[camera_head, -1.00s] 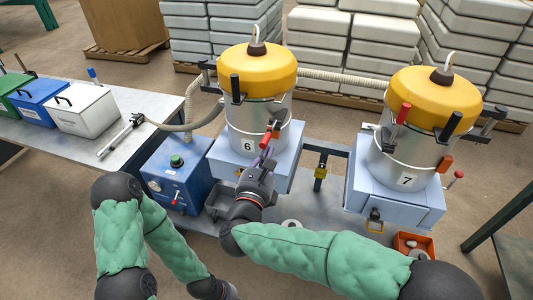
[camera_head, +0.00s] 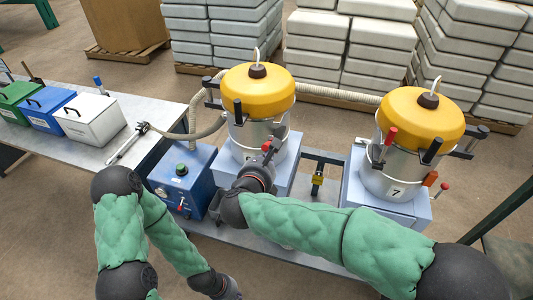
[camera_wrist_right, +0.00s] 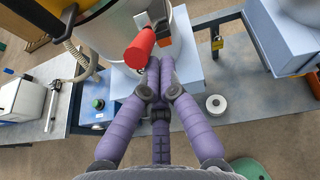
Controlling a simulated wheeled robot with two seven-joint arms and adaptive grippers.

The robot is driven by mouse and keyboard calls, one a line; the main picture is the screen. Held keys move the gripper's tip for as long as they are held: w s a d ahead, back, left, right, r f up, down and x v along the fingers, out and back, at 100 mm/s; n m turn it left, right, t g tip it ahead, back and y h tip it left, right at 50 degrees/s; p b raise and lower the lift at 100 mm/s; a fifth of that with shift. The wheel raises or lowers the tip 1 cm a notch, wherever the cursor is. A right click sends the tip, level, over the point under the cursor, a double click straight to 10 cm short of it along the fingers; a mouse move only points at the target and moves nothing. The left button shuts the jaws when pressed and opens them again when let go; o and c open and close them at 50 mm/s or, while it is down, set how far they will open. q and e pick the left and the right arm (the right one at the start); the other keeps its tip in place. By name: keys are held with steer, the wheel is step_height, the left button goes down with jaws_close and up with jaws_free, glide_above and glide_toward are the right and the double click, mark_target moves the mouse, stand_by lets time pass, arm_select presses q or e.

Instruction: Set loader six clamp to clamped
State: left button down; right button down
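Loader six (camera_head: 245,140) is a silver drum with a yellow lid on a pale blue base, left of loader seven. Its red clamp handle (camera_head: 267,146) juts out at the front, low on the drum. In the right wrist view the red handle (camera_wrist_right: 140,48) lies across and just left of my fingertips, pointing outward. My right gripper (camera_wrist_right: 160,62) has its purple fingers together, close to the handle; contact is unclear. It also shows in the head view (camera_head: 268,158), partly hidden by its wrist. My left gripper (camera_head: 228,289) hangs low at the bottom edge, its fingers not clear.
Loader seven (camera_head: 400,165) stands to the right with an upright red handle (camera_head: 390,135). A blue control box (camera_head: 183,178) sits left of loader six. A hose (camera_head: 208,130) runs behind it. A white box (camera_head: 92,118) stands on the left table. A white ring (camera_wrist_right: 215,104) lies on the bench.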

steer(key=w+d+r+g+y+p, duration=0.2)
steer(key=w+r+g+p, duration=0.4)
steer(key=p, duration=2)
steer(key=shift+w+d+r+g, duration=0.3)
steer(key=shift+w+d+r, duration=0.1)
steer(key=shift+w+r, duration=0.8)
steer(key=shift+w+r, duration=0.15)
steer(key=shift+d, duration=0.1)
